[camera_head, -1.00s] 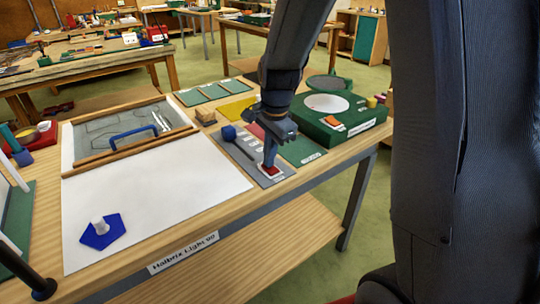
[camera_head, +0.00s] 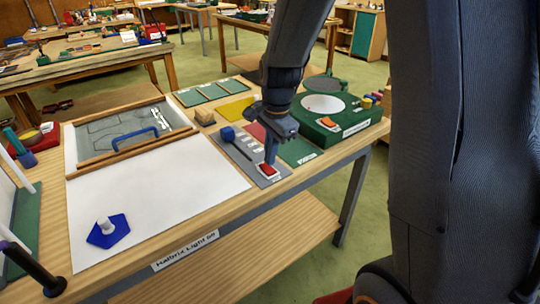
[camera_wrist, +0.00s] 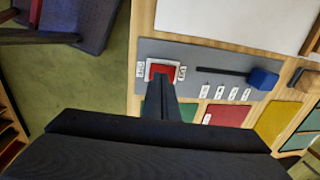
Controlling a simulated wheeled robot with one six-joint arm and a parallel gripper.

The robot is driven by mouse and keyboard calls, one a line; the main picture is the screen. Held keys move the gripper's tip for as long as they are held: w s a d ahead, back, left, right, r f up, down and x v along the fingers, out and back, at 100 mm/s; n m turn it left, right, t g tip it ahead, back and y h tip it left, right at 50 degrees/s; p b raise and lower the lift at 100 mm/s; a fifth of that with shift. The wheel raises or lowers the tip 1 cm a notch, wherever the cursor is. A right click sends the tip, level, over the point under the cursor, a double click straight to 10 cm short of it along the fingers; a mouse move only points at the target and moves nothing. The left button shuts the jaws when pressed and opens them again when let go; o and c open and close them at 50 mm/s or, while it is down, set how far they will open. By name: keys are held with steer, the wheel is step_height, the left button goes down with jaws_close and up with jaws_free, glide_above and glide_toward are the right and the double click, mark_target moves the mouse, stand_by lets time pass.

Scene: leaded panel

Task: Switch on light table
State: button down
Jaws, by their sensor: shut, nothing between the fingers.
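The light table is the wooden table with a white panel (camera_head: 165,195) and a label (camera_head: 185,250) on its front edge. A grey control plate (camera_head: 240,150) to the right of the panel carries a red switch (camera_head: 267,170) in a white frame. The red switch also shows in the wrist view (camera_wrist: 160,69). A dark lever with a blue knob (camera_head: 228,134) lies on the same plate, as in the wrist view (camera_wrist: 262,79). My gripper (camera_head: 271,161) is shut and empty, its tips pointing down at the red switch. I cannot tell whether they touch it.
A blue pentagon piece (camera_head: 107,231) with a pale knob lies on the panel. A framed board with a blue handle (camera_head: 134,138) stands behind it. A green box (camera_head: 350,122) with a white disc stands right of the control plate. Coloured sheets lie around the plate.

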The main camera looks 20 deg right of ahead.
step_height(320, 180, up, 11)
steer(key=s+b, duration=0.1)
steer(key=s, duration=0.1)
steer(key=shift+d+r, duration=0.15)
steer(key=shift+d, duration=0.25)
